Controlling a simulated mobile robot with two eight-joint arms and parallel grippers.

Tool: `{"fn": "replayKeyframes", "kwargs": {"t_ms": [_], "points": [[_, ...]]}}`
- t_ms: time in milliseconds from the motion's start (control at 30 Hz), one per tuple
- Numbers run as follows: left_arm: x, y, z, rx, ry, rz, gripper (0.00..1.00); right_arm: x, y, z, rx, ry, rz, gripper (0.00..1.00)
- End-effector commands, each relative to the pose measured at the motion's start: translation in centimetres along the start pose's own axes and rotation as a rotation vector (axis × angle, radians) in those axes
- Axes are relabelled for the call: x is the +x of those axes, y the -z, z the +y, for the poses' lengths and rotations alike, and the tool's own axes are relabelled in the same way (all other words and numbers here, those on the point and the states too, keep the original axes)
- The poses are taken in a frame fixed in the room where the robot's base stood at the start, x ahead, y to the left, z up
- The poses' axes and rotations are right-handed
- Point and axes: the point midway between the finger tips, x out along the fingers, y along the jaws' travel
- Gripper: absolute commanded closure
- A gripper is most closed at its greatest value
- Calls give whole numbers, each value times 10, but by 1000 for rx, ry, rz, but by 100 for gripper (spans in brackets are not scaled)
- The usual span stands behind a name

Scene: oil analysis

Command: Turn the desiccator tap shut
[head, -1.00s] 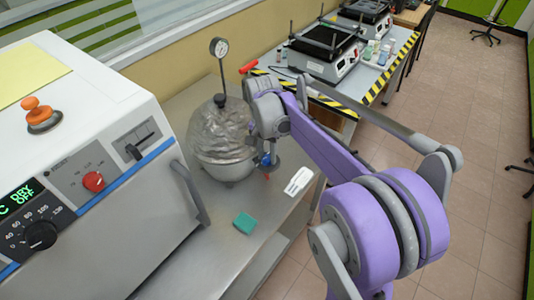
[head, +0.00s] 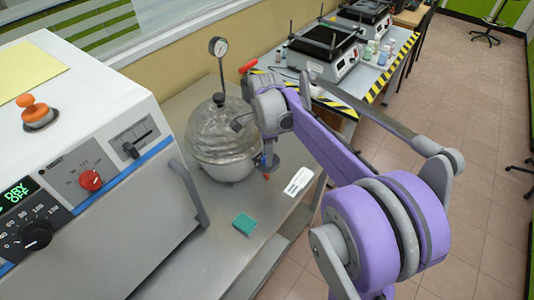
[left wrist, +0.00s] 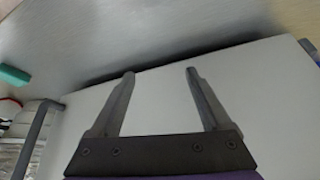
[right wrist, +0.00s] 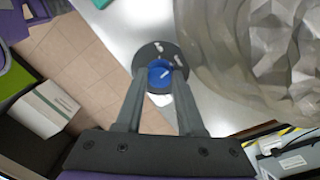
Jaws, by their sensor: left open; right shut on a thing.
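The desiccator (head: 222,140) is a round glass vessel with a crumpled-looking wall, a dark knob on its lid and a gauge (head: 218,47) on a stem. It stands on the metal bench and also fills the upper right of the right wrist view (right wrist: 275,50). Its blue tap (right wrist: 160,74) sits on a grey round disc beside the vessel. My right gripper (right wrist: 159,84) points down at the tap with its fingers shut on it; in the head view the right gripper (head: 268,150) partly hides the tap. My left gripper (left wrist: 160,72) is open and empty, over the white oven's surface.
A white oven (head: 110,170) with knobs and a handle stands at left. A green sponge (head: 244,223) and a white label card (head: 298,181) lie on the bench (head: 225,262). Hotplates (head: 325,48) and small bottles stand on a striped table behind.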

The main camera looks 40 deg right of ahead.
Motion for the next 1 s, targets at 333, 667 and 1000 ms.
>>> {"fn": "replayKeyframes", "kwargs": {"t_ms": [333,667,1000], "points": [[1,-1,0,0,0,-1,19,-1,1,0,156,1,-6,100],[2,-2,0,0,0,-1,19,-1,1,0,191,1,-8,100],[2,-2,0,0,0,-1,19,-1,1,0,190,2,-8,50]]}}
